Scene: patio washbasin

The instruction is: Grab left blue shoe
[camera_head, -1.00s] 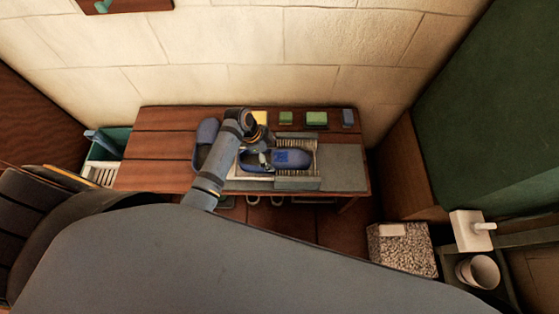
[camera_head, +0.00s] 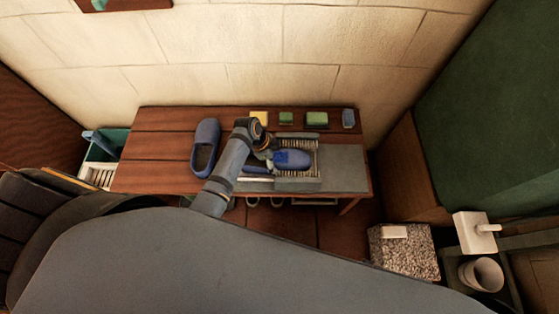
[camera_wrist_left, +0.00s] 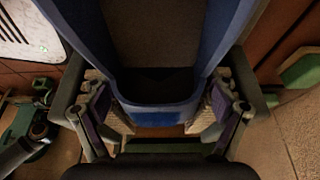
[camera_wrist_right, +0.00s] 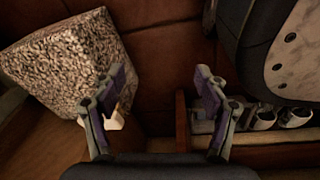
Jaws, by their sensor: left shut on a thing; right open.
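Two blue shoes are in the head view. One blue shoe (camera_head: 207,146) lies alone on the left part of the wooden bench (camera_head: 160,150), opening up, apart from my gripper. The other blue shoe (camera_head: 293,159) is at the bristled grey tray (camera_head: 298,183), its toe to the right. My left gripper (camera_head: 262,158) is shut on this second shoe's heel end and partly hides it. In the left wrist view the held blue shoe (camera_wrist_left: 155,113) sits between both fingers (camera_wrist_left: 165,112). Whether it touches the tray I cannot tell. My right gripper (camera_wrist_right: 160,95) is open and empty.
A yellow block (camera_head: 259,117), green blocks (camera_head: 317,118) and a grey-blue block (camera_head: 348,118) line the bench's back edge. A speckled box (camera_head: 403,252) and a cup (camera_head: 481,273) stand at right. A green-and-white bin (camera_head: 104,160) is at left. Pale shoes (camera_wrist_right: 295,117) show below.

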